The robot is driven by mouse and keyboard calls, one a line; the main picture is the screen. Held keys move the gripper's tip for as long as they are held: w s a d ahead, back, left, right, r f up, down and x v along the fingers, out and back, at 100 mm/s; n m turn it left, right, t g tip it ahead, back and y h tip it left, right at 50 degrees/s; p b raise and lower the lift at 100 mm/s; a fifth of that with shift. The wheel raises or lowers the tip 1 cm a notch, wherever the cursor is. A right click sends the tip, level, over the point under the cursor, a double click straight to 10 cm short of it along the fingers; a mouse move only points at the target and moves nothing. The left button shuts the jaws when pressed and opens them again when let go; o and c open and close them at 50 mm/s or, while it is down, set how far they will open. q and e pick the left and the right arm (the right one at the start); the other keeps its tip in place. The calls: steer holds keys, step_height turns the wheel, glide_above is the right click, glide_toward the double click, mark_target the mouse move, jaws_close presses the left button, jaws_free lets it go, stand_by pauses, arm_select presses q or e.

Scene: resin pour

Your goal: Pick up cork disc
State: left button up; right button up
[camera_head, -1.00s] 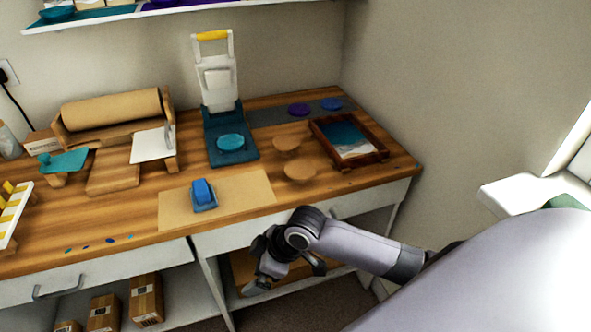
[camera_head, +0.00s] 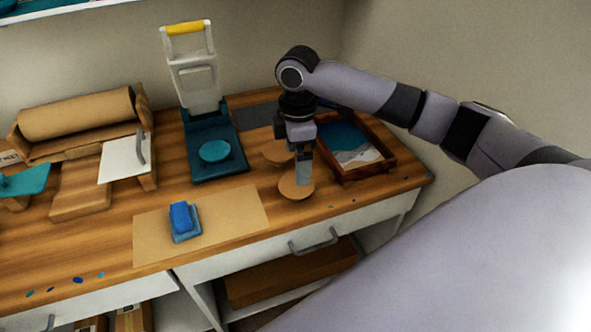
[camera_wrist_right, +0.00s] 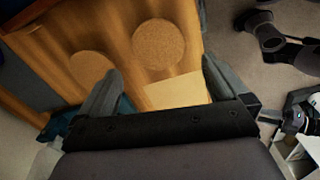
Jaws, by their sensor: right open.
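Two round tan cork discs lie on the wooden worktop. The front cork disc (camera_head: 289,189) is near the front edge and partly covered by my right gripper in the head view; it is fully visible in the right wrist view (camera_wrist_right: 158,45). The back cork disc (camera_head: 276,150) is behind it, partly hidden by my arm, and also shows in the wrist view (camera_wrist_right: 92,66). My right gripper (camera_head: 304,180) points down above the front disc, empty, with its fingers (camera_wrist_right: 160,85) spread apart. The height of the gap to the disc is unclear.
A wooden-framed tray (camera_head: 378,164) with a teal and white picture stands close right of my gripper. A teal press (camera_head: 219,168) with a yellow handle stands left. A blue block (camera_head: 180,217) sits on a tan sheet (camera_head: 240,210), whose right part is clear.

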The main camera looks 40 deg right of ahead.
steer(key=shift+w+d+r, duration=0.1)
steer(key=shift+w+d, duration=0.1)
steer(key=shift+s+f, duration=0.15)
steer(key=shift+f, duration=3.35)
steer(key=shift+f+p, duration=0.25)
steer(key=shift+p, duration=0.35)
steer(key=c, duration=0.8)
